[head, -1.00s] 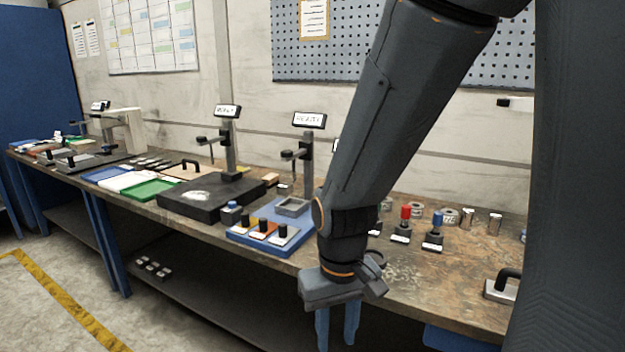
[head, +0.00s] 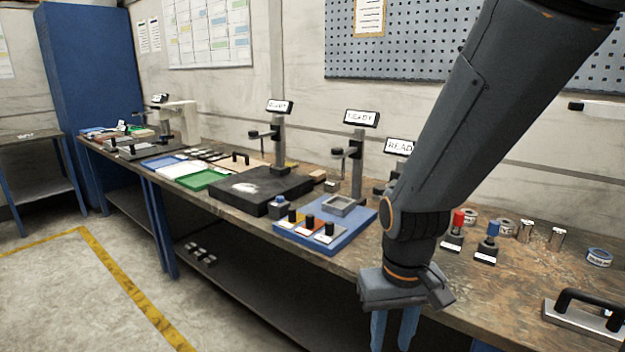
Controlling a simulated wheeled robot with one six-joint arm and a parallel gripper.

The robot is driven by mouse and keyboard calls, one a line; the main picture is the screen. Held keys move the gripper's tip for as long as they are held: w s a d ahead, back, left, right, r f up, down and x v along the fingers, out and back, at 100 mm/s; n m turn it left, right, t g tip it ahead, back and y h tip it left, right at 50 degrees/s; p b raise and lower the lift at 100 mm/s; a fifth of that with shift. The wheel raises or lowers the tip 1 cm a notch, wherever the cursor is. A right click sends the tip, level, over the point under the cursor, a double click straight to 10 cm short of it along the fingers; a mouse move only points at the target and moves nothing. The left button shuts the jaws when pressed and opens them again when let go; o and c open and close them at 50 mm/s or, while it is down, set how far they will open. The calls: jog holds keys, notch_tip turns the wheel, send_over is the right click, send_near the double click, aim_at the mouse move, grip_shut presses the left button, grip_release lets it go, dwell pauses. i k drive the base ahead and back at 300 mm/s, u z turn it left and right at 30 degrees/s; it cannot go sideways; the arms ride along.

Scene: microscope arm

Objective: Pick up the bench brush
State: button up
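I cannot pick out the bench brush for certain in the head view. My gripper (head: 405,290) hangs at the end of my dark grey arm, in front of the workbench's (head: 480,322) near edge. Its fingers cannot be made out, so whether it is open or shut does not show. No held object is visible. My arm hides part of the bench top behind it.
A flat block with a black handle (head: 582,312) lies at the right. Red-topped (head: 457,222) and blue-topped (head: 490,230) stampers stand behind. A blue tray (head: 345,243) and a black slab (head: 240,200) lie left of my arm. Floor is clear at left.

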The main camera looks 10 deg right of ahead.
aim_at(318, 177)
jog(key=u, duration=0.9)
jog(key=k, duration=1.15)
jog(key=u, duration=1)
jog(key=i, duration=2.2)
jog(key=z, duration=0.75)
jog(key=i, duration=1.2)
jog(key=z, duration=1.85)
jog(key=i, duration=0.85)
jog(key=z, duration=0.8)
